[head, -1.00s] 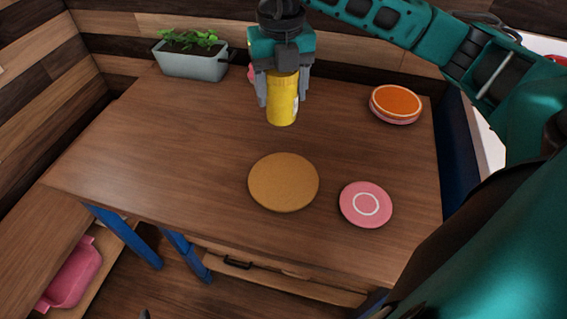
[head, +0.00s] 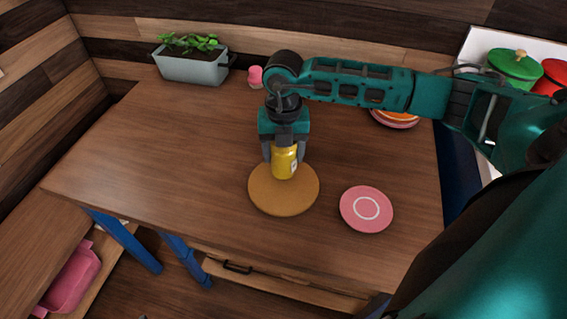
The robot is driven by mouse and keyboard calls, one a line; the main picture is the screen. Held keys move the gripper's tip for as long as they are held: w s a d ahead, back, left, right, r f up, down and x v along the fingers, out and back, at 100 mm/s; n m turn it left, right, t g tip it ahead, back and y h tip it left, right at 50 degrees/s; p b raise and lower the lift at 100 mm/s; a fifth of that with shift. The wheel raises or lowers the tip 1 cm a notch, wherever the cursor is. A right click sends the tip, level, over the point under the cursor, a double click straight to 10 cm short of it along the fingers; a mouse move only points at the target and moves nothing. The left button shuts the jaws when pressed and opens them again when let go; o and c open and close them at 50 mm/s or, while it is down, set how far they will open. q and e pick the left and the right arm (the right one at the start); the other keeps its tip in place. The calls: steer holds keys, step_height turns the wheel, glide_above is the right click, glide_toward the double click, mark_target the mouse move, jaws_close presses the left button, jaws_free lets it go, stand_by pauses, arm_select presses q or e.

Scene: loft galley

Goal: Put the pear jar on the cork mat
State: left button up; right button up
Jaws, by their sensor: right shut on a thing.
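The yellow jar (head: 284,164) is upright between the fingers of my right gripper (head: 284,156), which is shut on it. The jar is over the far part of the round tan cork mat (head: 284,204). I cannot tell whether the jar's base touches the mat or is a little above it. The mat lies flat on the wooden table (head: 170,160). My left gripper is not in view.
A pink plate with a white ring (head: 352,217) lies right of the mat. Stacked plates (head: 397,123) are partly hidden behind my arm. A planter (head: 192,69) and a small pink object (head: 255,76) stand at the back. The table's left side is clear.

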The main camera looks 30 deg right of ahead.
mark_target(283, 165)
steer(key=shift+f, duration=2.2)
steer(key=shift+f+b, duration=0.2)
steer(key=shift+b, duration=0.1)
steer(key=o, duration=1.3)
steer(key=shift+r, duration=0.1)
step_height(283, 165, up, 12)
steer(key=shift+r, duration=0.15)
steer(key=shift+a, duration=0.1)
